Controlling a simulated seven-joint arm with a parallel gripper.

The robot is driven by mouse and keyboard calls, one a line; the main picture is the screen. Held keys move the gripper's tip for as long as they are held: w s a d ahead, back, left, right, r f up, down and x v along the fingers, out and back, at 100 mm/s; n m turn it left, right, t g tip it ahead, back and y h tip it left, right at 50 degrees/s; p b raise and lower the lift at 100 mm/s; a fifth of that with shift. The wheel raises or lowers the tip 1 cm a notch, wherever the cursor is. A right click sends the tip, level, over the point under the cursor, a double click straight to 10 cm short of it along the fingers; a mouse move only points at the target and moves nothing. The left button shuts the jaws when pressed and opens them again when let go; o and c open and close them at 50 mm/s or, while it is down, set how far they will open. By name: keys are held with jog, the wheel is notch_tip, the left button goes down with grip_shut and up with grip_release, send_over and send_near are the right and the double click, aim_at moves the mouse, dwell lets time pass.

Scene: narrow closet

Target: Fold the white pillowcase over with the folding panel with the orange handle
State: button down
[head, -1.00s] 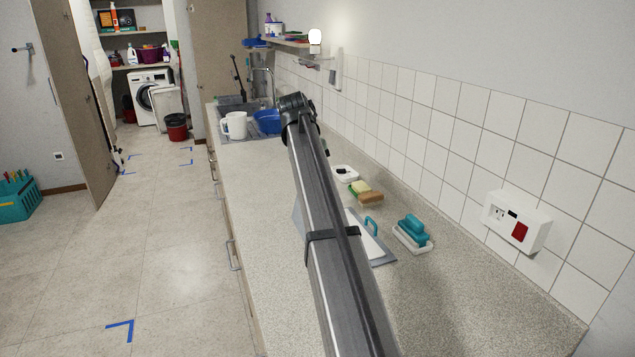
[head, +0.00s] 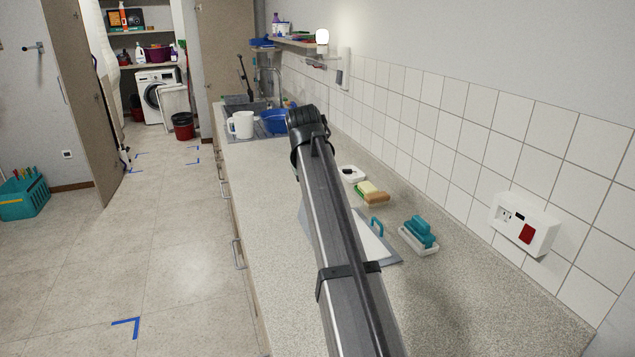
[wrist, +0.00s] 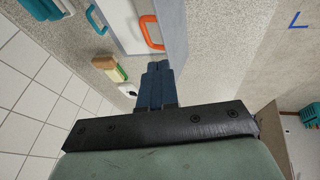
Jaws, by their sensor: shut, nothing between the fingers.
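The white pillowcase (wrist: 120,26) lies flat on the grey folding board on the worktop; in the head view, part of the pillowcase (head: 369,238) shows to the right of my arm. The orange handle (wrist: 147,34) stands up at the edge of the grey folding panel (wrist: 174,28) in the wrist view; my arm hides it in the head view. A teal handle (wrist: 95,19) is on the board's other side (head: 377,226). My gripper (wrist: 157,66) is shut and empty, its fingertips just below the orange handle in the picture, with a small visible gap.
A teal brush in a white tray (head: 419,236), a sponge and brush (head: 371,194) and a white dish (head: 351,174) stand between board and tiled wall. A socket box (head: 524,224) juts from the wall. A white jug (head: 241,125) and blue bowl (head: 274,121) are farther back.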

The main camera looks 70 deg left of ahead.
jog(key=x, duration=0.5)
jog(key=w+x, duration=0.1)
jog(key=x, duration=0.2)
jog(key=shift+d+f, duration=0.1)
jog(key=shift+d, duration=0.1)
jog(key=shift+w+f, duration=0.7)
jog(key=shift+w+f, duration=0.6)
jog(key=shift+w, duration=0.25)
